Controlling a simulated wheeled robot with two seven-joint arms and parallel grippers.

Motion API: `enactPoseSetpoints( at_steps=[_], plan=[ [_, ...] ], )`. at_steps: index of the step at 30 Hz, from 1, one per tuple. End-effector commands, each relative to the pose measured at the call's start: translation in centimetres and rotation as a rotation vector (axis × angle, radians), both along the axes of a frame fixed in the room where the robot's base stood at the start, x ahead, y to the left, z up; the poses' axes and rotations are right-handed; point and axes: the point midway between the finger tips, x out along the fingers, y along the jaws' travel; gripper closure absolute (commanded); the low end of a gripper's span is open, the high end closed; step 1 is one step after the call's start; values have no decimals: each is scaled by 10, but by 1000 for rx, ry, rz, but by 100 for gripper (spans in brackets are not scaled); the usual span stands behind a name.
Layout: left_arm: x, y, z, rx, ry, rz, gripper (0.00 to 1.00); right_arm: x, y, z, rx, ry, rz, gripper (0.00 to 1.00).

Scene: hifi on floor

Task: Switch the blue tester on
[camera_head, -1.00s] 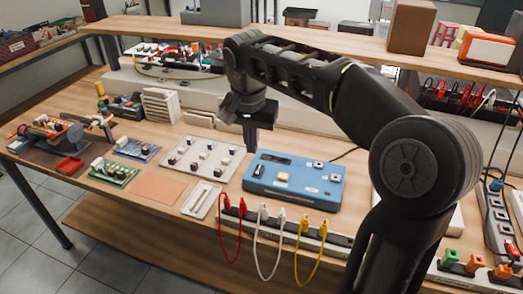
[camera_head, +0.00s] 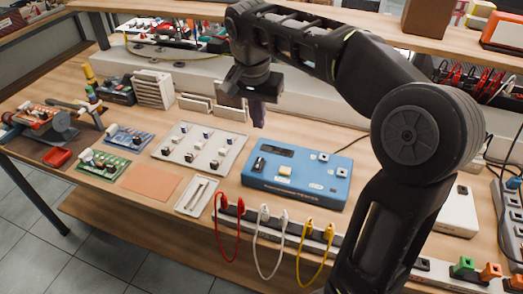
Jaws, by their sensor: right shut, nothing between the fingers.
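The blue tester (camera_head: 297,180) lies flat on the workbench near the middle of the head view. Its top has a dark display strip, a black rocker-like switch at its left, a pale yellow block and small white-topped parts. My right gripper (camera_head: 258,118) points down just behind the tester's back left edge, above the bench and apart from the tester. It is shut with nothing in it. My left gripper is not in view.
A grey panel with several knobs (camera_head: 200,147) lies left of the tester. A socket strip (camera_head: 331,240) with red, white and yellow leads runs along the front edge. A shelf (camera_head: 350,22) spans the back. An orange mat (camera_head: 150,183) lies at front left.

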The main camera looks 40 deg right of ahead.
Motion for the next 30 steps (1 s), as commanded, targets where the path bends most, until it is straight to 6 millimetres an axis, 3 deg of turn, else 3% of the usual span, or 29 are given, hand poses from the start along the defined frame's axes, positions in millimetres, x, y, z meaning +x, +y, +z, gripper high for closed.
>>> enactPoseSetpoints(
  at_steps=[18, 24, 30],
  plan=[
    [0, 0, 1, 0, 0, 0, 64, 10, -16, -108, 1, 4, -1, 100],
    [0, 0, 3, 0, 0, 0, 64, 12, -18, -126, 1, 2, 1, 100],
    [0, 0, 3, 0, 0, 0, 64, 13, -19, -129, 0, 0, 0, 100]
  ],
)
